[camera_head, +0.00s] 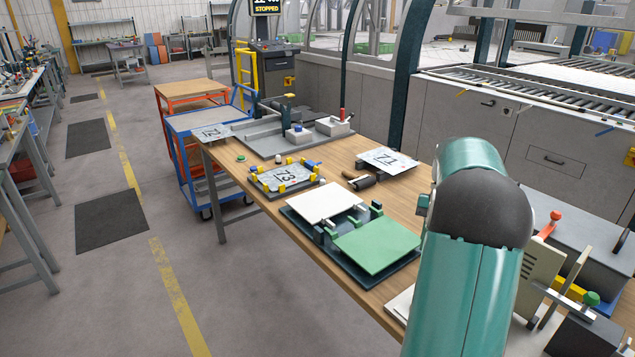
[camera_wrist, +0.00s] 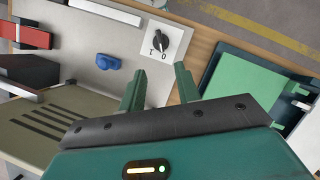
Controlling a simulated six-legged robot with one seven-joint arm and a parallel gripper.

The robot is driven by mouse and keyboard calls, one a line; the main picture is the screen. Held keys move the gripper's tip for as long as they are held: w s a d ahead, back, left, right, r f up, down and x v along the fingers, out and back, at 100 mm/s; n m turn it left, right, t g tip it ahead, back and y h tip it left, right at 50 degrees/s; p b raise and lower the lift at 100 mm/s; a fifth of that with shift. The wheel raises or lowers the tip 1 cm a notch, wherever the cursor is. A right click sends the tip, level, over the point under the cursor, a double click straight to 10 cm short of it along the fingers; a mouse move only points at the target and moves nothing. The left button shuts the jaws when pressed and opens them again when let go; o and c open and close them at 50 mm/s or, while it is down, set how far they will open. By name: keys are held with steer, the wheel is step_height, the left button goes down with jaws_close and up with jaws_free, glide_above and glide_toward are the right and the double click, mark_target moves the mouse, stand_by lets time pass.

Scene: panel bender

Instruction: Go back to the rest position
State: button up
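My gripper (camera_wrist: 160,72) shows in the wrist view with its two green fingers apart and nothing between them. Beyond the fingertips is a white plate with a black rotary knob (camera_wrist: 158,40), marked 1 and 0. I cannot tell the distance to it, but no contact shows. In the head view my teal arm fills the lower right and my gripper cannot be made out.
A wooden workbench (camera_head: 262,201) holds a green plate (camera_head: 377,245), a white plate (camera_head: 326,203), a sheet marked 73 (camera_head: 284,176) and one marked 71 (camera_head: 388,160). A blue cart (camera_head: 201,121) stands beyond. The aisle floor at left is clear.

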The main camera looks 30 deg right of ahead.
steer(key=shift+a, duration=0.1)
steer(key=w+a+r+n+t+h, duration=0.15)
steer(key=a+r, duration=0.25)
steer(key=a, duration=0.6)
steer(key=w+a+r+n+t+h, duration=0.1)
steer(key=w+a+r+n+h, duration=0.2)
steer(key=a, duration=0.8)
steer(key=s+a+n+t, duration=0.2)
steer(key=s+a, duration=0.3)
steer(key=a, duration=0.5)
steer(key=s+a+n+t, duration=0.3)
steer(key=s+a, duration=0.3)
steer(key=a, duration=0.3)
steer(key=shift+a+f+n+t+y, duration=0.35)
steer(key=shift+f+n+y, duration=0.1)
steer(key=shift+n, duration=0.2)
steer(key=shift+a, duration=0.1)
